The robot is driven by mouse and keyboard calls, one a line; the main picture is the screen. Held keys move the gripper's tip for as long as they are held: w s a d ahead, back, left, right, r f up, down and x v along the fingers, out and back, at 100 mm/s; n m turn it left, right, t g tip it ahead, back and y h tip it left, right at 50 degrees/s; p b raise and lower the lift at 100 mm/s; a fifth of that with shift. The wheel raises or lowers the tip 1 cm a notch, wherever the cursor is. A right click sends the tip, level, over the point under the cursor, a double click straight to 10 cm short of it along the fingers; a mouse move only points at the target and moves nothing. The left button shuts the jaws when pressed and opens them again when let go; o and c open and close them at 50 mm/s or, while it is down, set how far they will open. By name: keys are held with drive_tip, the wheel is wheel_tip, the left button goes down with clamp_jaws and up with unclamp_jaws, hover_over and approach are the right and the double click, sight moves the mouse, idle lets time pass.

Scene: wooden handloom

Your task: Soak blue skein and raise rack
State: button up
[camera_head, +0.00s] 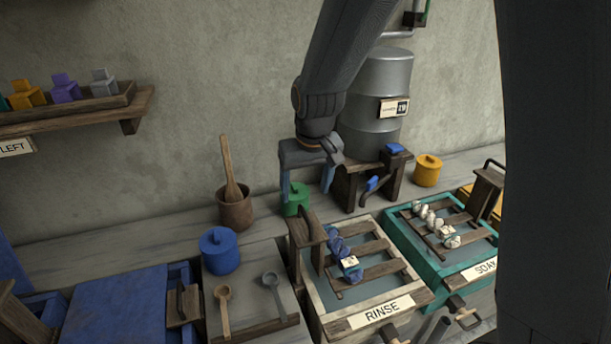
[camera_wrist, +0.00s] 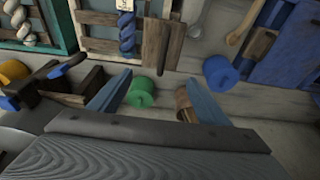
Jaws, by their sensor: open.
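The blue skein (camera_head: 338,244), twisted and carrying a pale tag, lies on the wooden rack (camera_head: 369,247) in the pale vat signed RINSE (camera_head: 318,304). The skein also shows at the top of the wrist view (camera_wrist: 127,36). The rack's upright wooden handle (camera_head: 311,230) stands at the vat's left side. My gripper (camera_head: 307,188) is open and empty, pointing down behind the RINSE vat, near the green pot (camera_head: 293,203). In the wrist view my gripper (camera_wrist: 158,80) has the green pot (camera_wrist: 141,92) visible between its spread fingers. I cannot tell how deep the rack sits.
A teal vat (camera_head: 411,257) with pale skeins on its rack stands right of RINSE. A metal drum (camera_head: 377,95) on a wooden stand is behind. A blue lidded pot (camera_head: 219,251), a mortar (camera_head: 235,212) and a blue-topped box (camera_head: 112,310) are to the left.

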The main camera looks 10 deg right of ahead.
sight(306, 214)
wheel_tip(306, 214, down, 8)
drive_tip(key=b, duration=0.7)
drive_tip(key=shift+a+f, duration=0.1)
drive_tip(key=shift+f, duration=0.15)
drive_tip(key=shift+r, duration=0.1)
drive_tip(key=shift+s, duration=0.1)
drive_tip(key=shift+f, duration=0.3)
clamp_jaws()
